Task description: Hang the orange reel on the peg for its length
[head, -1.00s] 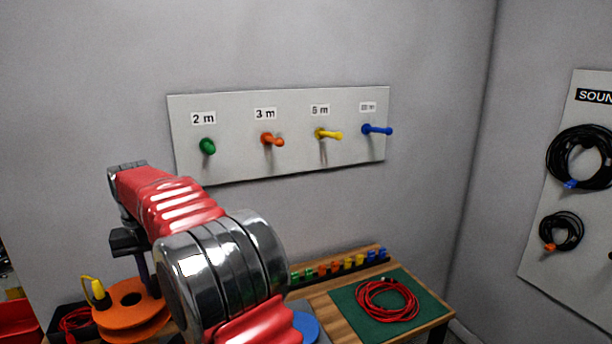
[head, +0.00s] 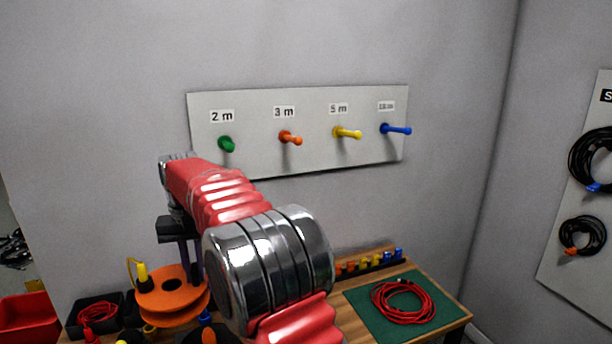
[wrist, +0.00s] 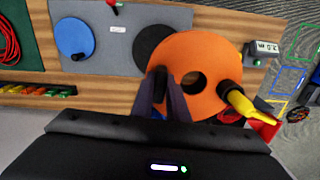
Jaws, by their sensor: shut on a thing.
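The orange reel (head: 183,301) is a disc with a round centre hole. It also shows in the wrist view (wrist: 215,52). A yellow plug (head: 142,274) with a black collar sits at its edge. My gripper (wrist: 166,84) is shut on the reel at its rim, and the reel hangs at the lower left of the head view, above the bench. The wall board (head: 255,163) carries a green peg (head: 227,144) under "2 m", an orange peg (head: 290,138) under "3 m", a yellow peg (head: 347,133) under "5 m" and a blue peg (head: 396,129) under a blurred label. All four are bare.
A red cable coil (head: 404,302) lies on a green mat (head: 362,304). A blue disc (wrist: 75,38) and a black disc (wrist: 150,45) lie on a grey mat. A small display (wrist: 265,47) is hard to read. A red bin (head: 28,316) stands at left.

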